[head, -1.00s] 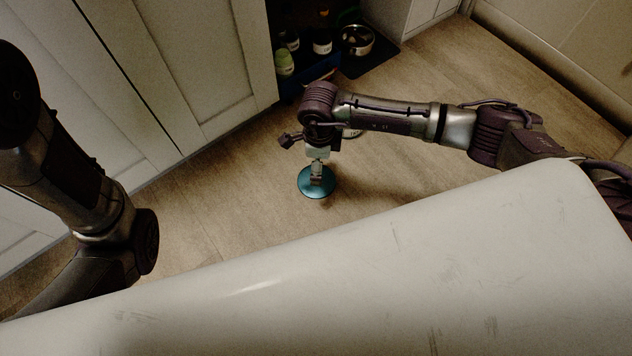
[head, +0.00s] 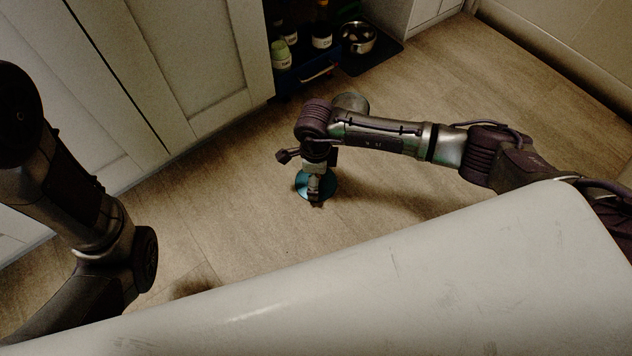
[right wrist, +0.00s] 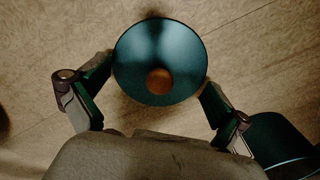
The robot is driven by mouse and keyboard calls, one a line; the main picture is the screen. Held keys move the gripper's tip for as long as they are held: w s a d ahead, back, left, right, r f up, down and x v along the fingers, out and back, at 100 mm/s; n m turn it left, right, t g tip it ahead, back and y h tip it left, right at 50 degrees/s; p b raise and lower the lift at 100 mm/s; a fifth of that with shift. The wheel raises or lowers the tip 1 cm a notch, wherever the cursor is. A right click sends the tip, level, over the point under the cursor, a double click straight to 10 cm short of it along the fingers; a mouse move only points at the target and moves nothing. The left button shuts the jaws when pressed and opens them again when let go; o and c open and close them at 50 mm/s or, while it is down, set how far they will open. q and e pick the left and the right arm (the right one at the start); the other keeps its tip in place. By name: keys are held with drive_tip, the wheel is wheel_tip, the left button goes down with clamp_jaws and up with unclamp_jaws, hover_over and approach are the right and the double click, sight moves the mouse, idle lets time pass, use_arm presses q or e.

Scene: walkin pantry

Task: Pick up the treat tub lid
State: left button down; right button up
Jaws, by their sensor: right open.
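The treat tub lid (head: 328,190) is a round teal disc on the wooden floor. In the right wrist view the lid (right wrist: 160,40) shows a round brown knob (right wrist: 159,81) near its middle. My right gripper (head: 314,190) points down over the lid and partly covers it in the head view. In the right wrist view my right gripper (right wrist: 157,78) is open, with one finger on each side of the lid. I cannot tell whether the fingers touch its rim. My left arm is at the left of the head view, but its gripper is out of view.
A dark teal rounded thing (right wrist: 282,148) shows at the lower right of the right wrist view. White cabinet doors (head: 165,60) stand at the left. A low shelf holds bottles (head: 321,30), and a metal bowl (head: 357,38) sits nearby.

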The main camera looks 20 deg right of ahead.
clamp_jaws()
idle(0.4)
